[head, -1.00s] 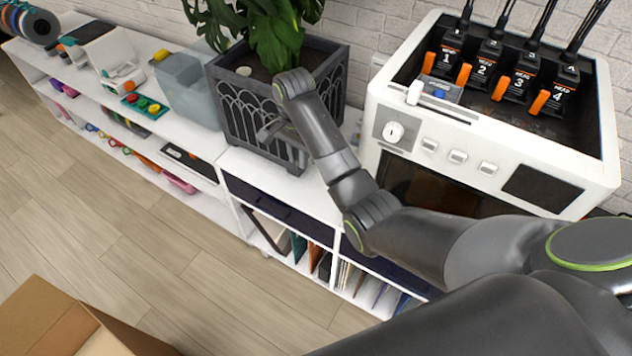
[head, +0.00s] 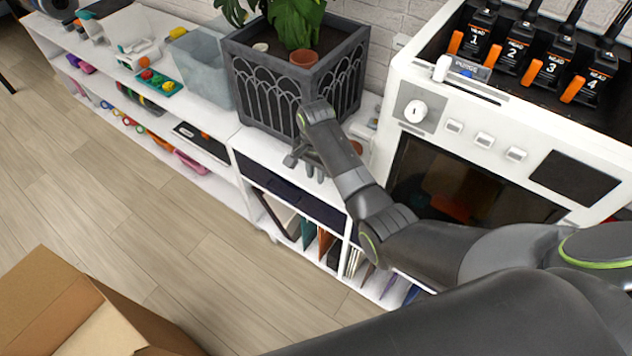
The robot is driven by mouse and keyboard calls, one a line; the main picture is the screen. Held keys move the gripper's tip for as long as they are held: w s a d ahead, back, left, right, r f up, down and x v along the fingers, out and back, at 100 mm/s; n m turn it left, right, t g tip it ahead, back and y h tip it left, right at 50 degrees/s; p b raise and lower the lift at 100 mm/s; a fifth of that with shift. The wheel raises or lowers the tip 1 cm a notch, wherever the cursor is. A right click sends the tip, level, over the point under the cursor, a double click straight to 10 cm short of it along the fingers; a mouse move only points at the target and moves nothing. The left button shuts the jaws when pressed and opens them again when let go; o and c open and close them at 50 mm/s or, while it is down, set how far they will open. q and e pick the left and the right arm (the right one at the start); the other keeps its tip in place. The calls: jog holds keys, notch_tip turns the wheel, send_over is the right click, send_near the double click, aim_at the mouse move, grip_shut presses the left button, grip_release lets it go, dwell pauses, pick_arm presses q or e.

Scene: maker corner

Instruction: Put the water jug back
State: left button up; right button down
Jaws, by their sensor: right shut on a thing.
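I cannot make out a water jug in the head view. My right gripper (head: 304,168) is low in front of the dark grey planter (head: 272,100), over the front edge of the white shelf top. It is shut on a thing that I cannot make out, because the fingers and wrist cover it. The planter holds a leafy green plant (head: 297,22) and a small terracotta pot (head: 304,60). My left gripper is not in view.
A translucent bin (head: 203,72) stands left of the planter. The white machine (head: 415,75) with several numbered heads stands on the right. Dark drawers (head: 285,195) and folders lie below the shelf top. An open cardboard box (head: 60,300) is on the floor, which is otherwise clear.

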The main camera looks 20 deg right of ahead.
jog(key=shift+f, duration=2.3)
jog(key=shift+f, duration=0.15)
jog(key=c, duration=1.3)
grip_release()
notch_tip(320, 180, up, 12)
jog(key=shift+r+b, duration=0.2)
jog(key=shift+b, duration=0.15)
